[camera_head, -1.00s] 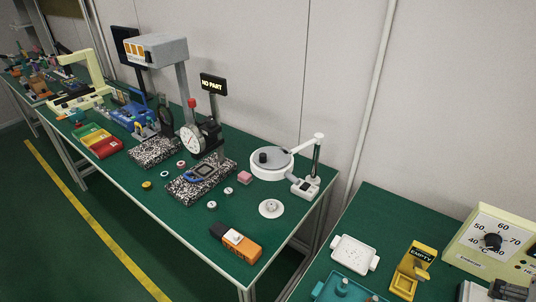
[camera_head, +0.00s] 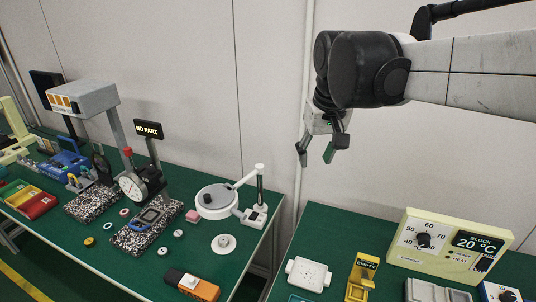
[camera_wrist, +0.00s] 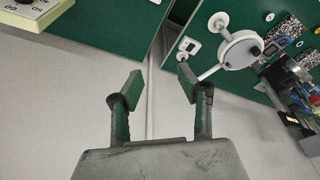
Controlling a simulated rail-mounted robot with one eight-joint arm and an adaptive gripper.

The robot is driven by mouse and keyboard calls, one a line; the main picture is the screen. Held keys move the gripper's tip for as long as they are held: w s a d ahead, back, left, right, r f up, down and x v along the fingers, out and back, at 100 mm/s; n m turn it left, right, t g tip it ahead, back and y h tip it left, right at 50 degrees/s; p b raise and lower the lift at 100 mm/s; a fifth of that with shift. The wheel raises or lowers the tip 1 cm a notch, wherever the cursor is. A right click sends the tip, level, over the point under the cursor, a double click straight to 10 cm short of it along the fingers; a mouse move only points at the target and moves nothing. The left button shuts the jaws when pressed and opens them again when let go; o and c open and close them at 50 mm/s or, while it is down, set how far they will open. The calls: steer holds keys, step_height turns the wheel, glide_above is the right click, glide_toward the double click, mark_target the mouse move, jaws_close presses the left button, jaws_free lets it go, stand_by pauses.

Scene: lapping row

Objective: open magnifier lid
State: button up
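What looks like the magnifier is a round white head with a grey top and a dark knob (camera_head: 214,200), at the right end of the long green bench. A white arm joins it to a post beside a small base with controls (camera_head: 255,216). Its lid appears shut. The head also shows at the upper right in the wrist view (camera_wrist: 240,50). My gripper (camera_head: 318,152) is open and empty, in the air right of the magnifier and well above bench height. Its two fingers stand apart in the wrist view (camera_wrist: 159,84).
A white disc (camera_head: 223,244), an orange-and-black box (camera_head: 191,285) and a dial gauge (camera_head: 132,187) share the magnifier's bench. The wall stands close behind.

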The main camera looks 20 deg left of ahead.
steer(key=w+a+n+g+p, duration=0.1)
steer(key=a+n+g+p, duration=0.1)
steer(key=a, duration=1.3)
steer(key=n+h+p, duration=0.1)
steer(key=n, duration=0.1)
glide_toward(207, 195)
steer(key=shift+g, duration=0.3)
steer(key=f, duration=0.3)
steer(key=f+p, duration=0.1)
steer(key=f, duration=0.5)
steer(key=shift+w+a+f, duration=0.2)
steer(key=shift+w+f, duration=0.05)
steer(key=shift+f, duration=0.1)
jaws_close()
